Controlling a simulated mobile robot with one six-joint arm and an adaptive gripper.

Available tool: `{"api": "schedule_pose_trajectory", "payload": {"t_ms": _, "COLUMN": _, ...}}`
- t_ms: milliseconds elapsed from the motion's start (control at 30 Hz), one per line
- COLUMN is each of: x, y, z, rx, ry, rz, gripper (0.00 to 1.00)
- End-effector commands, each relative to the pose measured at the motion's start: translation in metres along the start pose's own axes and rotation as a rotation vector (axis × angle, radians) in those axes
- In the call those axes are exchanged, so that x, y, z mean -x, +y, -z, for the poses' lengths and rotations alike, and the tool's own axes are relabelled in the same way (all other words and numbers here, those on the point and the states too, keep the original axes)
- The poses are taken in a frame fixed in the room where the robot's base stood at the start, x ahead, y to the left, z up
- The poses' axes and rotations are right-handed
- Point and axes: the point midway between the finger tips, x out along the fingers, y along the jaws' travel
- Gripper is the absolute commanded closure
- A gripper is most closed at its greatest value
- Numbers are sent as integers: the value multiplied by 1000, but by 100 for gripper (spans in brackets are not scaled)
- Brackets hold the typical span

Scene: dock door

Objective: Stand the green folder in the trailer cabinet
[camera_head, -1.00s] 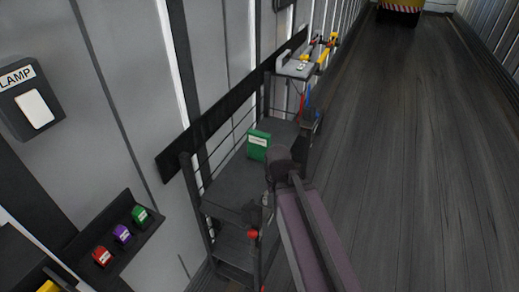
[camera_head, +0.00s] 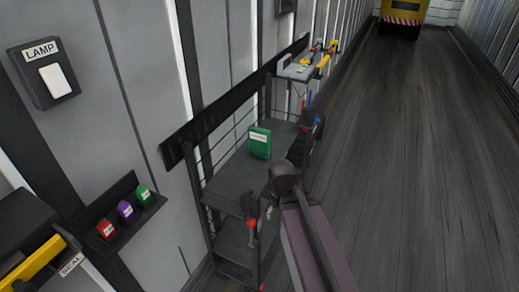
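The green folder (camera_head: 260,142) stands upright on the grey top deck of a stepped stand (camera_head: 240,175) by the left wall. A white label shows on its front. My arm reaches up from the bottom of the picture, and its dark joint is to the right of and nearer than the folder. I cannot make out my gripper's fingers against the dark parts at the stand's right side. Nothing of my arm is seen touching the folder. I cannot identify a trailer cabinet in this view.
A small wall shelf (camera_head: 121,226) holds red, purple and green labelled items at left. A LAMP switch (camera_head: 46,74) is above it. A grey tabletop with tools (camera_head: 300,70) is beyond the stand. A yellow vehicle (camera_head: 402,14) is far back. The plank floor at right is clear.

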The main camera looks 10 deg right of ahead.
Motion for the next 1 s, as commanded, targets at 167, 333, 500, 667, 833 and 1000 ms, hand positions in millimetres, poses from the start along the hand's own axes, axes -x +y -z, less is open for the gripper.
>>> {"api": "schedule_pose_trajectory", "payload": {"t_ms": 167, "x": -19, "y": 0, "z": 0, "rx": 0, "ry": 0, "rz": 0, "gripper": 24}}
{"api": "schedule_pose_trajectory", "payload": {"t_ms": 333, "x": -36, "y": 0, "z": 0, "rx": 0, "ry": 0, "rz": 0, "gripper": 24}}
{"api": "schedule_pose_trajectory", "payload": {"t_ms": 500, "x": -54, "y": 0, "z": 0, "rx": 0, "ry": 0, "rz": 1, "gripper": 24}}
{"api": "schedule_pose_trajectory", "payload": {"t_ms": 667, "x": -59, "y": 0, "z": 0, "rx": 0, "ry": 0, "rz": 1, "gripper": 24}}
{"api": "schedule_pose_trajectory", "payload": {"t_ms": 833, "x": -58, "y": 0, "z": 0, "rx": 0, "ry": 0, "rz": 1, "gripper": 24}}
{"api": "schedule_pose_trajectory", "payload": {"t_ms": 1000, "x": -58, "y": 0, "z": 0, "rx": 0, "ry": 0, "rz": 1, "gripper": 35}}
